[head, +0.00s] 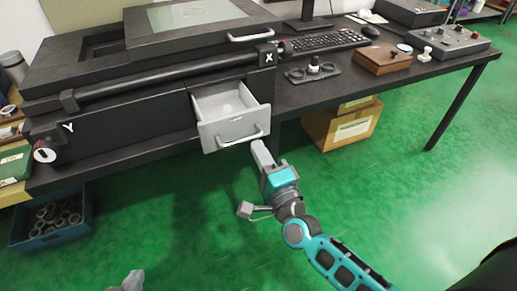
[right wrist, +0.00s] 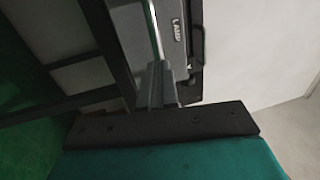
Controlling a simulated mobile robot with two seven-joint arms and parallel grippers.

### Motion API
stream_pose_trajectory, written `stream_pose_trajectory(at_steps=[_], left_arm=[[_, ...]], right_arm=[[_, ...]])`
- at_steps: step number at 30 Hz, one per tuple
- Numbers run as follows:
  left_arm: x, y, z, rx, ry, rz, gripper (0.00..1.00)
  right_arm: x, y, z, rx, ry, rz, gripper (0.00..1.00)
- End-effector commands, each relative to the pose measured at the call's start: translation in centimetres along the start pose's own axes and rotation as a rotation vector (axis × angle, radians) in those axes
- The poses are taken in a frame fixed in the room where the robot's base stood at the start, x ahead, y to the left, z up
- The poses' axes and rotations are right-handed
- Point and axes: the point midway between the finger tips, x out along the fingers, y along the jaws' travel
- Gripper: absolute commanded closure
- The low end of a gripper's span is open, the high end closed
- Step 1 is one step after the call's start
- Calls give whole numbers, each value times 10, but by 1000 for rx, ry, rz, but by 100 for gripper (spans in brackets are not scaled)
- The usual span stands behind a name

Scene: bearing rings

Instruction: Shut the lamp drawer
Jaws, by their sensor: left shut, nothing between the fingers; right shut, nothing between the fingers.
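The lamp drawer (head: 220,132) is light grey and stands pulled open from the black machine's front, with a bar handle across its front panel. Its inside shows a pale round shape. My right gripper (head: 257,148) is shut and empty, its tips close to the drawer front near the right end of the handle. In the right wrist view the shut fingers (right wrist: 158,82) point toward the handle bar (right wrist: 154,30) and a panel marked LAMP (right wrist: 177,32). I cannot tell whether they touch. My left gripper (head: 130,281) is shut and empty at the bottom edge, far from the drawer.
The black machine (head: 120,125) sits on a dark bench. A keyboard (head: 322,42), a brown box (head: 383,58) and a control box (head: 445,40) stand to the right. Cardboard boxes (head: 340,128) lie under the bench. A blue crate of rings (head: 50,222) is at left. The green floor in front is clear.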

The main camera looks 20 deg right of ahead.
Motion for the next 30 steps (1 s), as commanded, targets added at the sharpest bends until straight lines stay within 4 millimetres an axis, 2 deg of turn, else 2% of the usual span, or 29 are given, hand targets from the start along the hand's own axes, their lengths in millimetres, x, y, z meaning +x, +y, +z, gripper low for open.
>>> stream_pose_trajectory(at_steps=[3,17,20,30], left_arm=[[0,0,1,0,0,-1,100],[1,-2,3,7,-2,-1,100],[2,-2,5,10,-3,-1,100],[14,-4,23,12,-3,-1,100]], right_arm=[[7,0,0,0,0,1,100],[14,1,0,-1,0,-1,100],[30,4,0,-1,1,-4,100],[104,21,-1,-1,1,-3,100]])
